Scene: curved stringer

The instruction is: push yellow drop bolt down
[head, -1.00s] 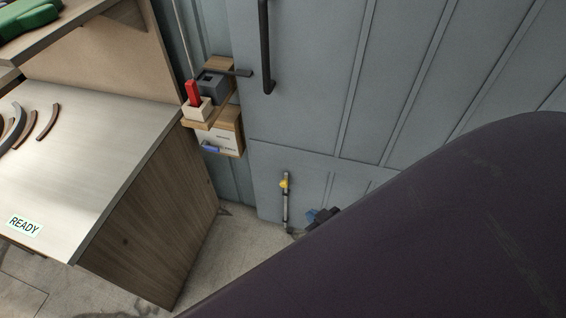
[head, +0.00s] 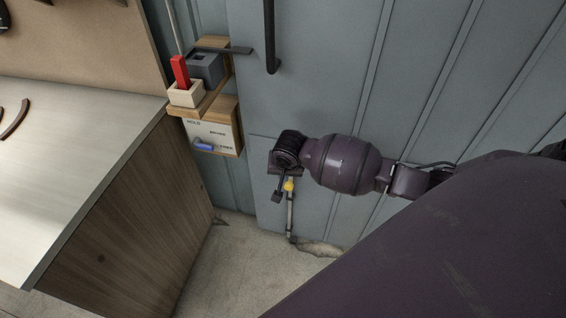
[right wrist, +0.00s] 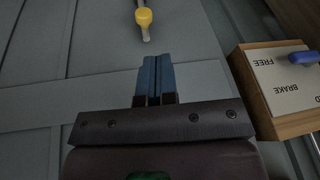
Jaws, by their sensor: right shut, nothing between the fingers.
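The yellow knob of the drop bolt (head: 289,185) is on a thin grey vertical rod low on the grey-blue door, with the rod running down to the floor. The knob also shows at the top of the right wrist view (right wrist: 144,17). My right gripper (head: 277,196) is at the door, close to the knob and just left of it in the head view. In the right wrist view its blue fingers (right wrist: 155,60) are shut, empty, and point toward the knob with a visible gap. My left gripper is not in view.
A wooden box labelled HOLD, BRAKE, FREE with a blue lever (head: 203,146) is left of the door. Above it is a shelf with a red handle (head: 180,72) and a grey block. A black door handle (head: 270,35) is higher up. A workbench (head: 75,150) stands at left.

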